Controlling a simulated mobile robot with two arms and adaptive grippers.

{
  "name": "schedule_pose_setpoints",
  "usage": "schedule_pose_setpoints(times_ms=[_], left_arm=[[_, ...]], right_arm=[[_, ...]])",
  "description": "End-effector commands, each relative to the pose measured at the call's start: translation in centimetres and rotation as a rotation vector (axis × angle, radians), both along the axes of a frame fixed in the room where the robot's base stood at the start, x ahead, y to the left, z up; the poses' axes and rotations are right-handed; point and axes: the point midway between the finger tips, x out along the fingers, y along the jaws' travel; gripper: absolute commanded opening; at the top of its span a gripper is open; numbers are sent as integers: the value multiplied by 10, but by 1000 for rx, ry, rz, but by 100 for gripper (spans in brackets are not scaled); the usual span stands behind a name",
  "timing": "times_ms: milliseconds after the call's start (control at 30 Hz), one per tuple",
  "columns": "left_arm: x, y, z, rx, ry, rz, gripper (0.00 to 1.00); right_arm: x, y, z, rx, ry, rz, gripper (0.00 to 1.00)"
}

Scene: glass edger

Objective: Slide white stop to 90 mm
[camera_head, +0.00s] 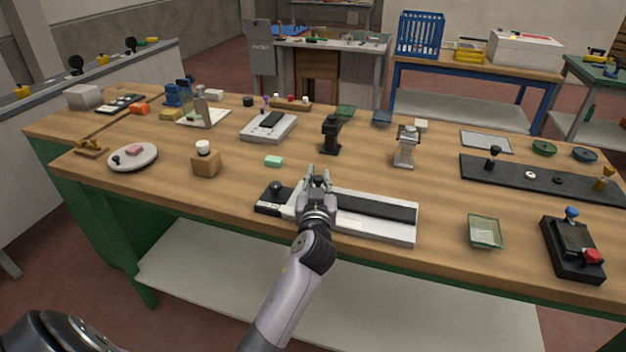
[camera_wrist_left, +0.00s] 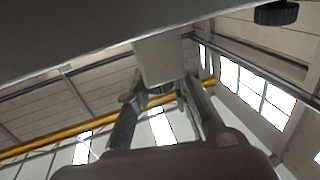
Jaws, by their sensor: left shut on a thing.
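The white rail fixture (camera_head: 372,230) with a dark inset strip lies along the near edge of the bench, with a black knob (camera_head: 276,187) at its left end. My left gripper (camera_head: 318,177) is over the left half of this fixture, shut on the white stop (camera_head: 300,196). The gripper and wrist hide much of the stop. In the left wrist view, a pale block, apparently the stop (camera_wrist_left: 160,58), sits between the fingertips of my left gripper (camera_wrist_left: 158,90). I cannot read any millimetre scale. My right gripper is not in view.
A green block (camera_head: 274,161) lies behind the fixture, and a wooden block with a white knob (camera_head: 206,163) stands to the left. A glass dish (camera_head: 485,232) and a black device with a red knob (camera_head: 573,249) are to the right. The dark strip right of the gripper is clear.

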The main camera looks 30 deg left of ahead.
Motion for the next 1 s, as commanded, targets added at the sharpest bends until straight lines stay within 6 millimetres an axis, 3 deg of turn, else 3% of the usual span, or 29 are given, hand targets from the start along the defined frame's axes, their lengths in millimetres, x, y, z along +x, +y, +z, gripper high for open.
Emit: schedule_pose_setpoints(times_ms=[67, 100, 400, 767, 1000], left_arm=[[0, 1, -1, 0, 4, 1, 0], [0, 1, -1, 0, 4, 2, 20], [0, 1, 0, 0, 2, 2, 40], [-3, -1, 0, 0, 1, 1, 41], [-35, -19, -2, -5, 2, 0, 41]], right_arm=[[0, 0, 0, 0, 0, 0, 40], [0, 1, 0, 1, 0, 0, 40], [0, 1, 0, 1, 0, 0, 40], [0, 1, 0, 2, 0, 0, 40], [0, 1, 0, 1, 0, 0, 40]])
